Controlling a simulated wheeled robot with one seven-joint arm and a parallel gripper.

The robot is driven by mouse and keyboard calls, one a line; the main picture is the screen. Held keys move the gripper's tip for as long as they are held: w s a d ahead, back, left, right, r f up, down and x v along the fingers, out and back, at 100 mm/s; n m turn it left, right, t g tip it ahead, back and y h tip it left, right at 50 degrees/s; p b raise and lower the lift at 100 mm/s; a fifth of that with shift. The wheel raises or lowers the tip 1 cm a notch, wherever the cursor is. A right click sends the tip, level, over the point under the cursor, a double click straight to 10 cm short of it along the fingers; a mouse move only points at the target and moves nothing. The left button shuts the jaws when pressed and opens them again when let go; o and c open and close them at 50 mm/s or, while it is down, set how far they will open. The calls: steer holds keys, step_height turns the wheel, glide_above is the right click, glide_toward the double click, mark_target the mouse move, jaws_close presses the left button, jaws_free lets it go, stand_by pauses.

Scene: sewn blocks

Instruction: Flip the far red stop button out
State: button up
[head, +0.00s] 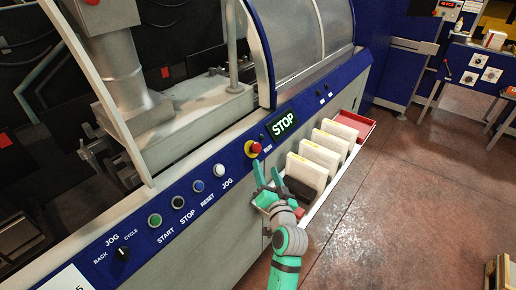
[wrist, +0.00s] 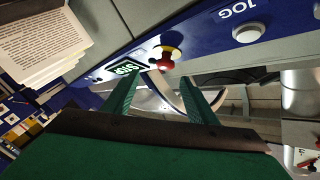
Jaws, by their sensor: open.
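A red stop button (head: 252,149) with a yellow collar stands on the blue control panel, left of the green STOP sign (head: 284,124). It also shows in the wrist view (wrist: 166,62), beyond my fingertips and roughly between them. My gripper (head: 267,172) is open and empty just in front of the button, slightly below it in the head view. In the wrist view its two green fingers (wrist: 160,84) are spread apart. A gap seems to remain between the fingertips and the button. Whether the button is pushed in or out, I cannot tell.
White, blue, black and green buttons and a black knob (head: 123,254) line the panel to the left. A tray (head: 341,178) of upright books (head: 318,153) hangs from the machine beside my arm. A red bin (head: 357,124) sits at its far end. Open floor (head: 420,190) lies right.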

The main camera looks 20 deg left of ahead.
mark_target(257, 148)
steer(key=x, duration=0.7)
steer(key=r+x, duration=0.1)
steer(key=x, duration=0.3)
steer(key=shift+a, duration=0.4)
